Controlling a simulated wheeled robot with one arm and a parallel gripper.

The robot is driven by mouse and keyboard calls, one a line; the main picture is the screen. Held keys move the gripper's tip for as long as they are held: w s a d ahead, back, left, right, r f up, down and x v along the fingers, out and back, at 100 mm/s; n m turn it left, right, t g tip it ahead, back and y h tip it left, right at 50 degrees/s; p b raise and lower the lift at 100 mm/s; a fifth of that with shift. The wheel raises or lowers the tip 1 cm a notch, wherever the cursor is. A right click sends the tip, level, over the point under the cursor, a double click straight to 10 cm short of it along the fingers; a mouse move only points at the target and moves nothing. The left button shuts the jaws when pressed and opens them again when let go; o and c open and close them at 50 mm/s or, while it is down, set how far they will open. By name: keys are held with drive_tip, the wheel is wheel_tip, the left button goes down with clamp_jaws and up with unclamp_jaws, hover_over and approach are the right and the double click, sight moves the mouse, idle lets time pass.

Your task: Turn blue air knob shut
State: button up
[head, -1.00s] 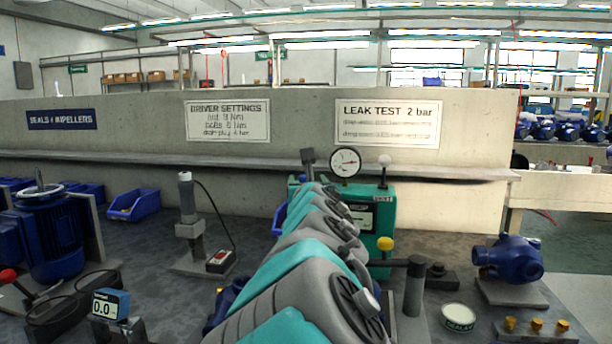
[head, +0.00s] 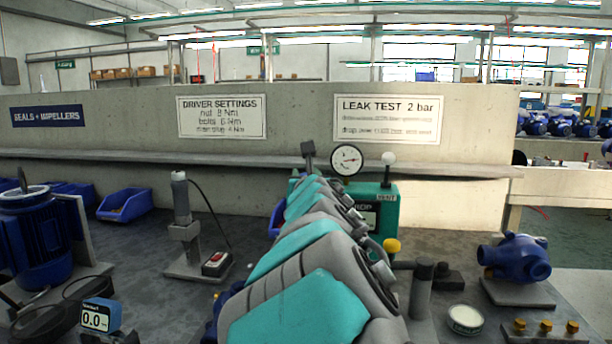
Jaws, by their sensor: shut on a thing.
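The teal leak test box (head: 389,205) stands on the bench against the low wall. It carries a round pressure gauge (head: 346,160), a white-tipped lever (head: 388,158) above the VENT label, and a yellow knob (head: 392,245) low on its right. The blue air knob cannot be made out. My teal and grey arm reaches from the bottom middle to the box and covers its left and middle front. My gripper is hidden behind the arm, so its hold cannot be seen.
A blue pump (head: 515,258) sits on a plate to the right, with brass fittings (head: 545,327) and a round tin (head: 465,319) nearer. A dark post (head: 422,290) stands close to my arm. Left are a corded tool stand (head: 185,235), a blue bin (head: 125,205) and a blue motor (head: 35,240).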

clamp_jaws()
drive_tip(key=shift+m+h+b, duration=0.35)
drive_tip(key=shift+m+h, duration=0.15)
drive_tip(key=shift+h, duration=0.3)
drive_tip(key=shift+m+h, duration=0.5)
drive_tip(key=shift+h, duration=0.2)
drive_tip(key=m+h, duration=0.1)
drive_tip(key=h, duration=0.2)
drive_tip(key=shift+a+r+m+g+p, duration=0.15)
drive_tip(key=shift+m+g+p, duration=0.15)
drive_tip(key=shift+m, duration=0.1)
drive_tip(key=m+g+h+p, duration=0.1)
drive_tip(key=m+h+p, duration=0.1)
drive_tip(key=h, duration=0.2)
drive_tip(key=shift+m+g+p, duration=0.3)
drive_tip(key=shift+m+p, duration=0.05)
drive_tip(key=shift+m, duration=0.05)
drive_tip(key=shift+f+m+g+h+p, duration=0.15)
drive_tip(key=shift+m+g+h+p, duration=0.2)
drive_tip(key=shift+m+g+h, duration=0.6)
drive_tip(key=shift+f+m+g+h+p, duration=0.1)
drive_tip(key=shift+m+g+h+p, duration=0.2)
drive_tip(key=shift+m+g+h, duration=1.05)
drive_tip(key=shift+g+h, duration=0.1)
drive_tip(key=shift+h, duration=0.3)
drive_tip(key=shift+m+g+h, duration=0.3)
drive_tip(key=shift+r+g, duration=0.15)
drive_tip(key=shift+g, duration=0.15)
